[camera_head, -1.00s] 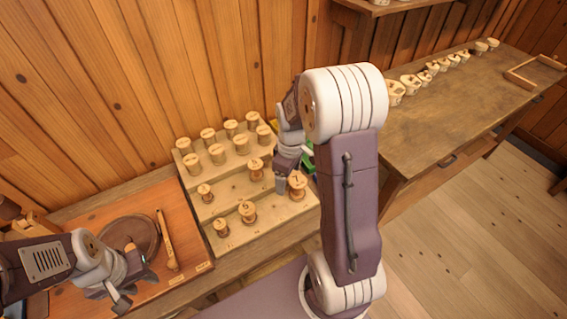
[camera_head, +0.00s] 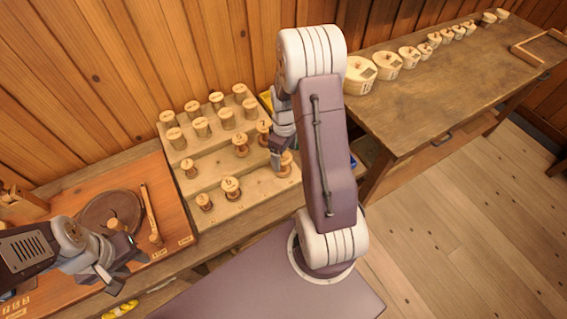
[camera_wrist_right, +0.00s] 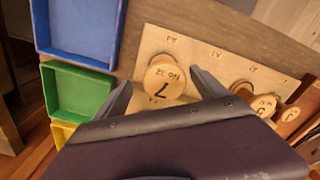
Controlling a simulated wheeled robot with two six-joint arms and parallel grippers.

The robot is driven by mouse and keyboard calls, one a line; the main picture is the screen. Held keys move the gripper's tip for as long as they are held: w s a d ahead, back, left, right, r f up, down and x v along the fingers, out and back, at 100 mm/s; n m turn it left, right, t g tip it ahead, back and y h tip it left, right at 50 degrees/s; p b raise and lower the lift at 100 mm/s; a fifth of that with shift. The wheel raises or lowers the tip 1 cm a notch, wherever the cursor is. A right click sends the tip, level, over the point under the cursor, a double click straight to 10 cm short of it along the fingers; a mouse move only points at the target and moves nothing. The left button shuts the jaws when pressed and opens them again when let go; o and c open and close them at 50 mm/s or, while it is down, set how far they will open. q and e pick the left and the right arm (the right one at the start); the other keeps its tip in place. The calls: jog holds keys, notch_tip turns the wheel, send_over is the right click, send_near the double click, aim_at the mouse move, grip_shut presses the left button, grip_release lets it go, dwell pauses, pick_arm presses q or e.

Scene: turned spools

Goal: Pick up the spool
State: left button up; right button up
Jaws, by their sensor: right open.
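Several turned wooden spools stand on a pale stepped rack (camera_head: 215,172). In the right wrist view, a spool (camera_wrist_right: 165,77) with a round top marked 7 stands upright between the spread fingers of my right gripper (camera_wrist_right: 160,82). The right gripper is open, with a finger on each side of that spool; I cannot tell whether either touches it. In the head view the same spool (camera_head: 287,166) is at the rack's front right end, partly hidden by the gripper. My left gripper (camera_head: 124,272) looks open and empty, over the front of the orange-brown board.
Blue (camera_wrist_right: 80,30) and green (camera_wrist_right: 78,103) trays lie beside the rack, with a yellow one (camera_wrist_right: 62,133). Other spools (camera_wrist_right: 262,105) stand close by my right gripper. The orange-brown board (camera_head: 180,225) holds a dark disc (camera_head: 108,212). A table (camera_head: 420,105) with numbered wooden pieces is at right.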

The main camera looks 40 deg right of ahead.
jog(key=f, duration=0.2)
jog(key=a+f, duration=0.1)
jog(key=f, duration=0.1)
jog(key=shift+f, duration=0.1)
jog(key=shift+w+d+f, duration=0.1)
jog(key=shift+d+f, duration=0.1)
jog(key=shift+f, duration=0.05)
jog(key=shift+a, duration=0.1)
jog(key=c, duration=1.5)
jog(key=shift+r, duration=0.15)
